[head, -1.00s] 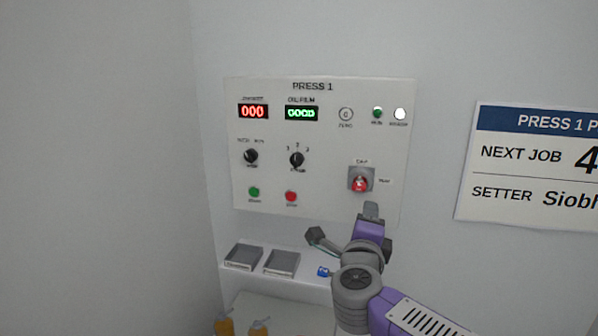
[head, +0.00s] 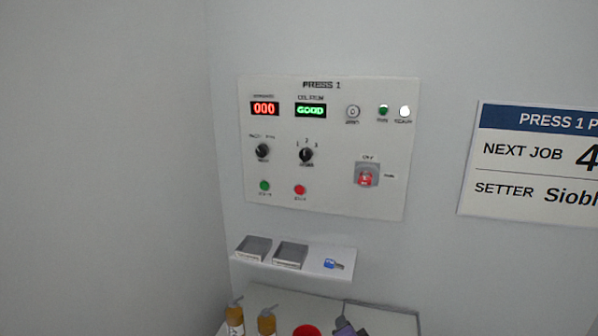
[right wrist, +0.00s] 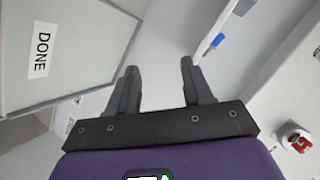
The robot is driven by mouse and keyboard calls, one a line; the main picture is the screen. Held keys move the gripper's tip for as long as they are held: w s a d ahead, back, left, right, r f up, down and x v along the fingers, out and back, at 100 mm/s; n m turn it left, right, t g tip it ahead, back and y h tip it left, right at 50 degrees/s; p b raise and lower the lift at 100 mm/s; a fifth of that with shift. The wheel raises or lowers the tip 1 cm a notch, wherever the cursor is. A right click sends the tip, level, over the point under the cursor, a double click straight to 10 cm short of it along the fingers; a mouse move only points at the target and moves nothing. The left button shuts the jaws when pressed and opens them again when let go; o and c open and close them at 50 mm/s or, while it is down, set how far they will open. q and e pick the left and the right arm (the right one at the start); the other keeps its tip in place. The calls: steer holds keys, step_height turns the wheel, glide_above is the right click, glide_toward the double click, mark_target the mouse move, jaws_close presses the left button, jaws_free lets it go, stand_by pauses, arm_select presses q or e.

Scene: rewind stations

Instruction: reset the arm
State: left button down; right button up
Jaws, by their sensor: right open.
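My right gripper (right wrist: 159,66) is open and its two fingers hold nothing. In the head view, only a small purple and grey piece of my arm shows at the bottom edge, apart from the panel. The PRESS 1 panel (head: 330,185) is unobstructed on the wall. Its red rotary switch (head: 366,178) on a grey plate is at the lower right; a red switch (right wrist: 297,142) also shows at the right edge of the right wrist view. My left gripper is not in view.
A shelf below the panel holds two grey trays (head: 290,254) and a blue tagged item (head: 333,264). Below stand amber bottles (head: 266,322) and a red round object (head: 306,331). A DONE board (right wrist: 40,50) is left in the wrist view.

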steer(key=s+a+f+n+g+y, duration=0.1)
steer(key=s+f+n+g, duration=0.2)
steer(key=s+f, duration=0.65)
steer(key=s+f+n+g+y, duration=0.2)
steer(key=s+f+n+g, duration=0.3)
steer(key=f, duration=0.8)
steer(key=s+a+f+g, duration=0.1)
steer(key=s+f+g, duration=0.1)
steer(key=s, duration=0.6)
steer(key=s+f+n+g+y, duration=0.1)
steer(key=s+f+g, duration=0.1)
steer(key=s+f, duration=0.3)
steer(key=s, duration=0.4)
steer(key=shift+s+a+f+y, duration=0.25)
steer(key=shift+s+a+y, duration=0.05)
steer(key=shift+a, duration=0.1)
